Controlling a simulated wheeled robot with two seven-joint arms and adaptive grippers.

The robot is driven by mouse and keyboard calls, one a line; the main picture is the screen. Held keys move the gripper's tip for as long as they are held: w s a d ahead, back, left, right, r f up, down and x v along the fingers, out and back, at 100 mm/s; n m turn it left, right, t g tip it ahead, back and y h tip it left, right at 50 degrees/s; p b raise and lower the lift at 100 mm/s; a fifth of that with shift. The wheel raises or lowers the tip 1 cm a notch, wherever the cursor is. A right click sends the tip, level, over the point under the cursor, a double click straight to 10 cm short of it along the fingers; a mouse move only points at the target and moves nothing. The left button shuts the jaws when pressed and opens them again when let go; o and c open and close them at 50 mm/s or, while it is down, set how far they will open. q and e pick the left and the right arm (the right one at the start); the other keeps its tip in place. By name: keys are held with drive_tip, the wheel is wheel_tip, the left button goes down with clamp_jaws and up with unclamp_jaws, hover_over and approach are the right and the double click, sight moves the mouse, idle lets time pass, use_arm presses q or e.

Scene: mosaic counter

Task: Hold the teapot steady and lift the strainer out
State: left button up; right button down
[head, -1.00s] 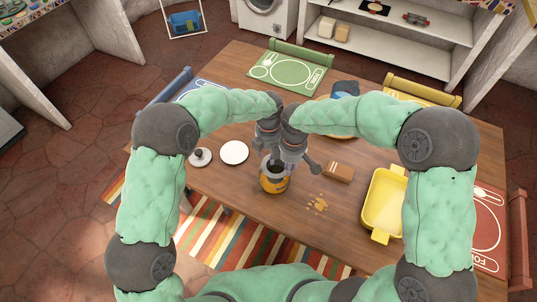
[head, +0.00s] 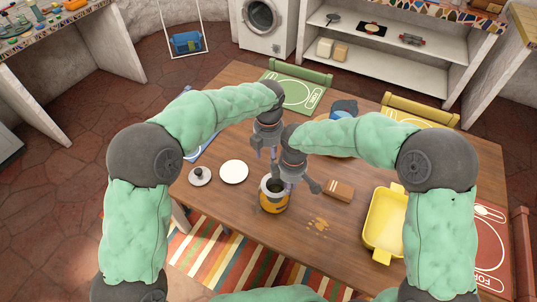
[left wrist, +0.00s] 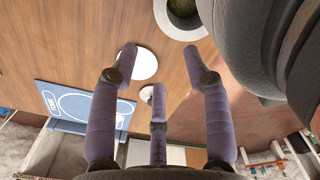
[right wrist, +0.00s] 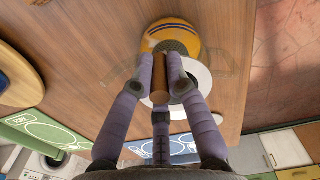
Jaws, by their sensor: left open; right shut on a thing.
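The orange teapot (head: 273,202) with a pale grey rim stands upright on the table in the head view. In the left wrist view the teapot's wide rim (left wrist: 167,22) surrounds a dark green inside. My right gripper (head: 292,181) is at the teapot's upper right side, shut on a brown wooden handle (right wrist: 159,76); I cannot tell whether it belongs to the teapot or the strainer.
A white plate (head: 234,172) and a grey lid (head: 200,176) lie left of the teapot. A brown box (head: 339,191), tan pieces (head: 318,224) and a yellow tray (head: 370,222) are to the right. My two grippers are close together. The table's front edge is near.

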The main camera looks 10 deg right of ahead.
drive_tip(key=c, duration=1.2)
unclamp_jaws()
drive_tip(key=shift+o, duration=0.2)
wheel_tip(320, 180, up, 12)
